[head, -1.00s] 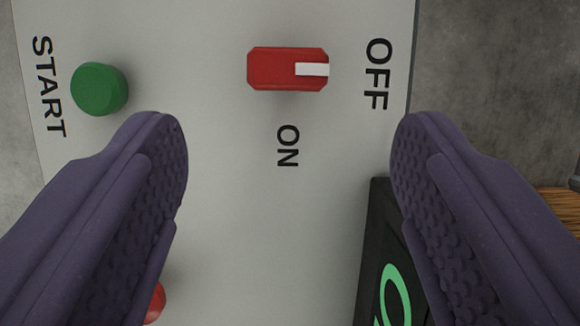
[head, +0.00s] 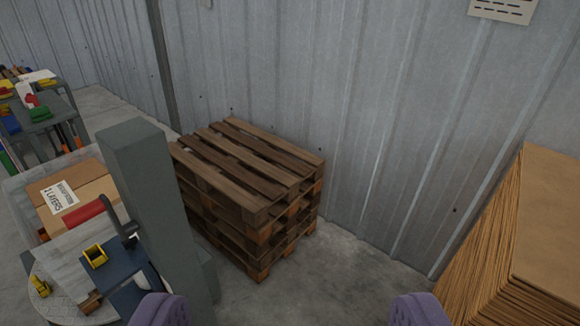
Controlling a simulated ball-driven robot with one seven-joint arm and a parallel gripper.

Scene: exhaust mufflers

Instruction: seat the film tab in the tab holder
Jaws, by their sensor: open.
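My gripper (head: 290,312) is open and empty, with only its two purple fingertips showing at the bottom edge of the head view. Bare concrete floor shows between and beyond the fingers. I cannot make out a film tab or a tab holder for certain. A small yellow open-topped piece (head: 95,256) sits on a dark blue block at the lower left, left of my gripper and apart from it. Another small yellow piece (head: 41,286) lies on a round light surface at the far lower left. I cannot tell what either is.
Stacked wooden pallets (head: 255,190) stand by the metal wall (head: 330,80). A cardboard stack (head: 530,240) is at right. A cluttered cart (head: 40,115) is far left. Floor between is clear.

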